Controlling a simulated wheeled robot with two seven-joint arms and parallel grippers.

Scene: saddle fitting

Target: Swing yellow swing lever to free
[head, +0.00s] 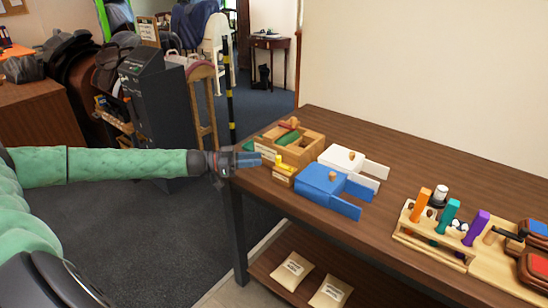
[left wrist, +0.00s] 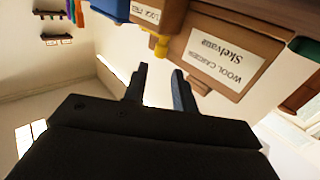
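The yellow swing lever (head: 279,161) sits on a small wooden block (head: 284,175) near the left end of the table. In the left wrist view the lever (left wrist: 161,46) hangs from the upside-down picture of the block, beside its white label (left wrist: 148,13). I cannot tell which label word the lever points at. My left gripper (head: 252,159) is at the table's left end, just left of the lever. Its two dark fingers (left wrist: 160,72) are apart and empty, and the lever shows just beyond their tips, with no contact visible. My right gripper is out of view.
The wooden wool carder box (head: 290,143) stands close behind the lever. The blue box (head: 322,184) and white box (head: 343,159) stand to its right. A wooden rack (head: 437,236) with coloured handles is farther right. Open floor lies left of the table.

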